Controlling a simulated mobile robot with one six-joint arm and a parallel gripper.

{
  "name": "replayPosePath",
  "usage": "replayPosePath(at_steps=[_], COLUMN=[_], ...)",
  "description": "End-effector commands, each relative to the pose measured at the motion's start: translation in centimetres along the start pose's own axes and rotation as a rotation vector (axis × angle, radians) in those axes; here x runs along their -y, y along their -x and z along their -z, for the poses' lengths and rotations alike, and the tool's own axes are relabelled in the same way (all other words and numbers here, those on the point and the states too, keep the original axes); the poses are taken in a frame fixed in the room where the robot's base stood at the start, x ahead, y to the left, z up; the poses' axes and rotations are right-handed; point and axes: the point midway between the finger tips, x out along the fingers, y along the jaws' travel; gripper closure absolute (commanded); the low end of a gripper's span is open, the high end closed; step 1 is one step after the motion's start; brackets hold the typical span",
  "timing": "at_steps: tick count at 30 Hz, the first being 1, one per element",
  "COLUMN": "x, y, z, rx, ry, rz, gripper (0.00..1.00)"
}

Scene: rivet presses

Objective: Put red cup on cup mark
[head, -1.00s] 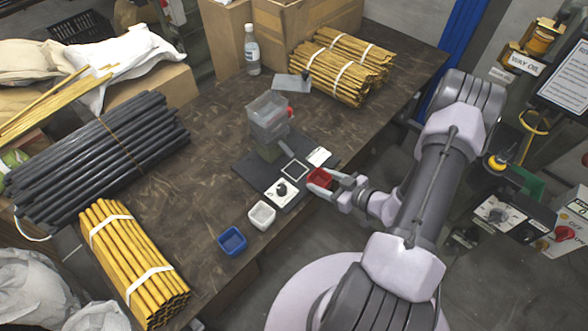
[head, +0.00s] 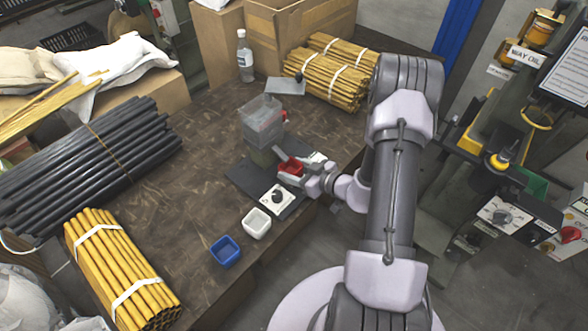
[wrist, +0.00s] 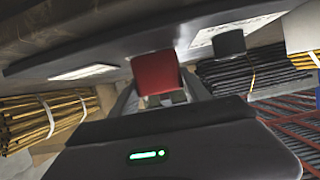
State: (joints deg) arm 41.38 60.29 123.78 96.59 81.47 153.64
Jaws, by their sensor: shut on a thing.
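My gripper (head: 295,174) is shut on the red cup (head: 290,165), over the dark base plate (head: 245,178) of the small press. In the wrist view the red cup (wrist: 155,72) sits between my two fingers, close to the dark plate. I cannot tell whether it touches the plate. The white-outlined square cup mark, visible earlier on the plate, is now hidden behind the cup and gripper in the head view.
The press (head: 262,122) with its clear guard stands just behind the cup. A knob box (head: 277,198) is in front. A white cup (head: 256,223) and a blue cup (head: 225,251) stand at the table's front edge. Rod bundles (head: 120,270) lie left.

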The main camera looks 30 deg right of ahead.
Motion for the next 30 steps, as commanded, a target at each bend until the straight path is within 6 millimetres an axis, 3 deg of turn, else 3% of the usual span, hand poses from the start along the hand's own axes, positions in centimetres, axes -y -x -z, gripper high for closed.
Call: replayPosePath(at_steps=[1,3,4,14,17,27,30], x=[0.0,0.0,0.0,0.0,-0.1,-0.1,-0.1], y=[0.0,0.0,0.0,0.1,1.8,10.2,11.5], z=[0.0,0.0,0.0,0.3,0.5,0.6,0.5], rx=[0.000,0.000,0.000,0.000,0.001,0.000,0.000], ry=[0.000,0.000,0.000,0.001,-0.002,-0.002,-0.001], rz=[0.000,0.000,0.000,0.000,-0.003,-0.005,-0.002], gripper=[0.40,0.27,0.24,0.24,0.24,0.24,0.24])
